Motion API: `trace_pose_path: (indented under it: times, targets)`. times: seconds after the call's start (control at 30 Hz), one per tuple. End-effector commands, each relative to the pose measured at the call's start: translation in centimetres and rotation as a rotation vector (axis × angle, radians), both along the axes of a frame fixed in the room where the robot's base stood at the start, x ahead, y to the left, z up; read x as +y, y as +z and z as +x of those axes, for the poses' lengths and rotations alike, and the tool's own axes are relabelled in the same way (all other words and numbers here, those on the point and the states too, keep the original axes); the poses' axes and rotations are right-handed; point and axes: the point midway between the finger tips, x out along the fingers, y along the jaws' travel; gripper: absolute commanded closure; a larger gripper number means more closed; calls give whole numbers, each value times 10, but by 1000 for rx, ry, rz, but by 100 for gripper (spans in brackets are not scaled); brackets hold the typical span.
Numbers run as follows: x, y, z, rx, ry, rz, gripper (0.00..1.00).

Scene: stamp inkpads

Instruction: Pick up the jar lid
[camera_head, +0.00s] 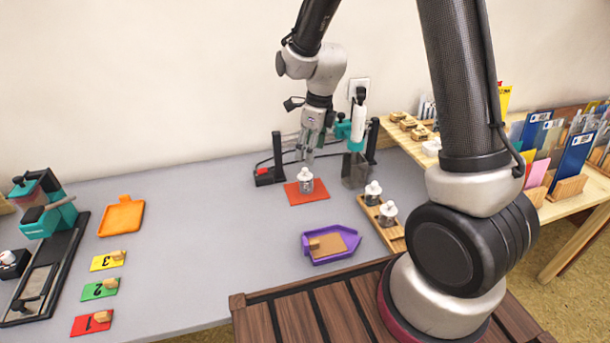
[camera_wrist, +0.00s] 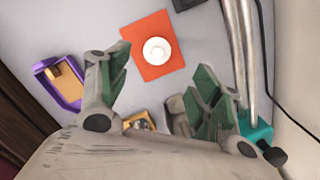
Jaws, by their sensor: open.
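A small glass jar (camera_head: 307,186) with a white lid (camera_head: 306,173) stands upright on an orange mat (camera_head: 293,194) on the grey table. In the wrist view the lid (camera_wrist: 157,50) is a round white disc seen from above on the orange mat (camera_wrist: 139,30). It lies beyond the gap between my fingertips. My gripper (camera_head: 307,152) is open and empty above the jar, apart from it. In the wrist view its green-padded fingers (camera_wrist: 162,78) are spread wide. The lid is fully visible in both views.
Two similar jars stand on a wooden tray (camera_head: 394,237) to the right. A purple tray (camera_head: 318,259) lies in front. A black-posted stand (camera_head: 277,160) and a grey container (camera_head: 355,170) are close by. An orange tray (camera_head: 121,216) and numbered cards lie left; the table between is clear.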

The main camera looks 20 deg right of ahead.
Motion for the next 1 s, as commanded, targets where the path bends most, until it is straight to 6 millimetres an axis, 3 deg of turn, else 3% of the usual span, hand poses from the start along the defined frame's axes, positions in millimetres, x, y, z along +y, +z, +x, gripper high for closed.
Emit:
trace_pose_path:
  times: [0.17, 0.7, 1.0]
  targets:
    - [0, -3, 2, 7, -137, 15, 36]
    - [12, -73, 5, 9, -144, 16, 36]
    - [12, -77, 6, 8, -143, 16, 37]
